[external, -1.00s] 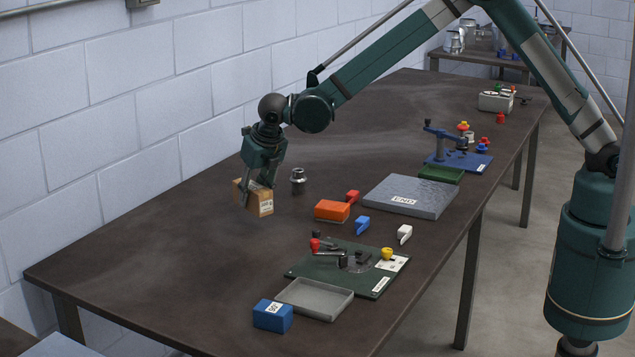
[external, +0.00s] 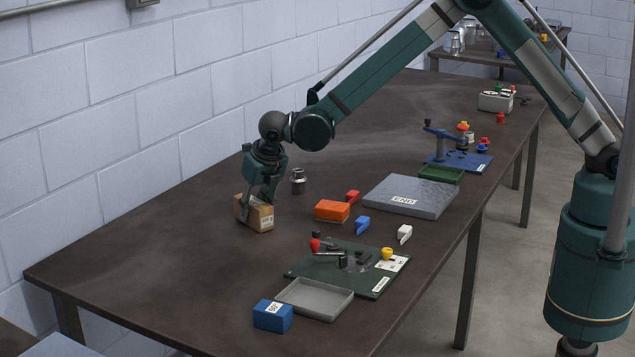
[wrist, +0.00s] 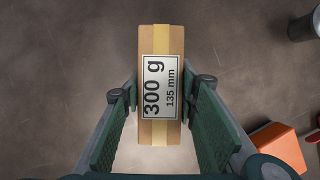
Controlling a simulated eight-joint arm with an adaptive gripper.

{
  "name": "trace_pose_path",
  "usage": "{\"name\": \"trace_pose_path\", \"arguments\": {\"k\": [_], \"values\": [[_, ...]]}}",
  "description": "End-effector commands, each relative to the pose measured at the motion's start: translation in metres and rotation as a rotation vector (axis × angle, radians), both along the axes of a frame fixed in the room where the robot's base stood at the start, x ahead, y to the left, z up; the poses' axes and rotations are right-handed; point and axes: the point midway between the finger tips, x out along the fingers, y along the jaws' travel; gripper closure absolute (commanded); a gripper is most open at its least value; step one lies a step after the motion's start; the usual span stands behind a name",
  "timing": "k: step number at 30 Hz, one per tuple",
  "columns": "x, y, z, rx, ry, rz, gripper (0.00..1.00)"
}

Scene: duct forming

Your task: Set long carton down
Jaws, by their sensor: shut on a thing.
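The long carton (external: 262,217) is a tan cardboard box at the left of the dark table in the external view. In the wrist view the carton (wrist: 146,45) shows a yellow tape strip and a white label reading 300 g and 135 mm. My gripper (external: 258,206) points down over it and is shut on it, with a finger on either side. It also shows in the wrist view (wrist: 162,92). The carton is low, at or very near the tabletop; I cannot tell whether its underside touches.
A grey metal cylinder (external: 298,181) and an orange block (external: 332,211) stand to the right of the carton. A green board (external: 312,268), grey tray (external: 325,303) and blue block (external: 273,315) are nearer the front. The table (external: 150,270) left of the carton is clear.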

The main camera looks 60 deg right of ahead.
Motion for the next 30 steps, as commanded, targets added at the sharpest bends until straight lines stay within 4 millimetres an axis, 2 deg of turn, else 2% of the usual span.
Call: {"name": "trace_pose_path", "arguments": {"k": [11, 12, 15, 30], "values": [[0.0000, -0.0001, -0.0029, 0.000, 0.000, 0.000, 0.87], [-0.0001, 0.0000, -0.0035, 0.000, 0.000, 0.000, 0.69], [0.0000, 0.0000, -0.0027, 0.000, 0.000, 0.000, 0.55], [-0.0001, -0.0001, 0.0010, 0.000, 0.000, 0.000, 0.55]]}}
